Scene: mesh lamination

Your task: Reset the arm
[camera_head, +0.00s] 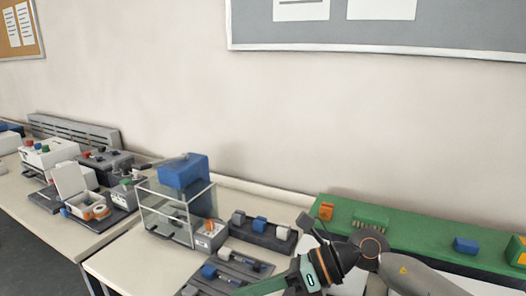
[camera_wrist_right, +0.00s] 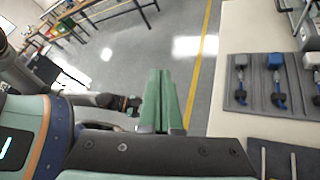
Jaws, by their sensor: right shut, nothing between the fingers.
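My right arm (camera_head: 340,258) comes in from the lower right in the head view and reaches over the front of the table. Its green gripper is only partly seen at the bottom edge there. In the right wrist view the two long green fingers of my right gripper (camera_wrist_right: 160,76) lie side by side, shut and empty. They are over the grey floor (camera_wrist_right: 128,50), left of the table. My left gripper does not show in the head view. Dark arm parts of mine show at the left of the right wrist view.
A table (camera_head: 112,262) holds a clear-sided box frame (camera_head: 150,213) with a blue block (camera_head: 184,171) on top. A dark tray of blue-and-grey connectors (camera_head: 262,233) and a green board (camera_head: 410,235) stand to its right. Another equipment-covered table (camera_head: 30,202) is at left.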

